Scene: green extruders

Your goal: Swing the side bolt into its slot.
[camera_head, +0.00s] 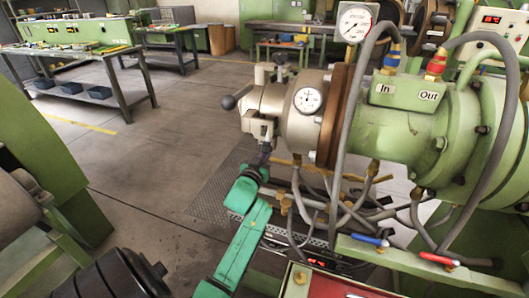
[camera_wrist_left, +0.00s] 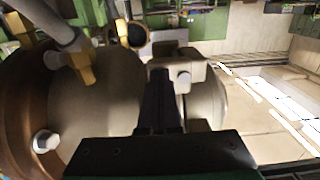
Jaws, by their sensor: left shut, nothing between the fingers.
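The light metal extruder head (camera_head: 275,103) stands right of centre in the head view. A side bolt with a dark rounded end (camera_head: 229,102) sticks out from its left side. A dark round end (camera_wrist_left: 133,36) shows near the top of the left wrist view; I cannot tell if it is the same part. My left gripper (camera_head: 265,152) is just under the head, below a lower metal lug (camera_head: 262,130). Its fingers (camera_wrist_left: 160,80) are shut and empty, close beside a metal lug (camera_wrist_left: 182,76); contact cannot be told. The slot is not clearly seen. My right gripper is out of view.
Grey hoses (camera_head: 350,190) hang below the green barrel (camera_head: 405,135). Floor (camera_head: 150,150) to the left is open. A workbench (camera_head: 90,75) stands at the back left.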

